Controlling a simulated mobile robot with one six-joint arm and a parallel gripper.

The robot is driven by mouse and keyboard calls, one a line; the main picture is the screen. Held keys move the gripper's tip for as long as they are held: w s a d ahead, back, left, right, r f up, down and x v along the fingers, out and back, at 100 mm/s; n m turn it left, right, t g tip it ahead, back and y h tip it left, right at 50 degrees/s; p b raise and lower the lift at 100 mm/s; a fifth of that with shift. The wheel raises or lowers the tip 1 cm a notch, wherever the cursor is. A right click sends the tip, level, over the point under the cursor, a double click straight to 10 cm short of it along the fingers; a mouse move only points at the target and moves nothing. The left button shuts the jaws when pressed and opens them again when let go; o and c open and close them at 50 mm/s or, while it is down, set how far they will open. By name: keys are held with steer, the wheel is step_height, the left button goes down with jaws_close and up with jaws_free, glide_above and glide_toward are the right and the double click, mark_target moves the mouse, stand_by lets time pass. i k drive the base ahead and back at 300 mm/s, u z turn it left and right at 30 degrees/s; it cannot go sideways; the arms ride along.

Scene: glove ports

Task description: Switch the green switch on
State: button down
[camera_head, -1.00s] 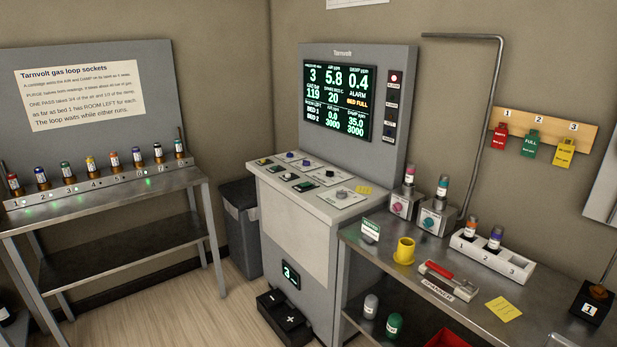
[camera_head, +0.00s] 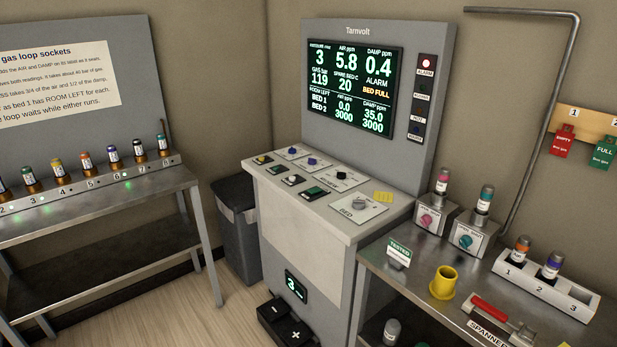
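The console (camera_head: 300,245) stands in the middle of the view with a sloped top of small controls. A green switch (camera_head: 315,192) sits near the front edge of that top, left of a grey round knob (camera_head: 358,202). It is too small for me to tell its on or off position. A white-topped control (camera_head: 293,180) is just left of it. The screen (camera_head: 352,88) above reads ALARM and BED FULL. A red lamp (camera_head: 426,62) is lit beside the screen. My gripper is not in view.
A rack of cartridges (camera_head: 75,190) stands at the left, with a grey bin (camera_head: 236,215) between it and the console. A steel bench (camera_head: 425,262) at the right holds a yellow cup (camera_head: 443,282), a red-handled spanner (camera_head: 490,308) and a white cartridge holder (camera_head: 572,298). Floor shows at the lower left.

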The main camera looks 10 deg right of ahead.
mark_target(315, 190)
steer(key=u, duration=0.1)
steer(key=i, duration=0.65)
steer(key=u, duration=0.75)
steer(key=i, duration=0.5)
steer(key=u, duration=0.25)
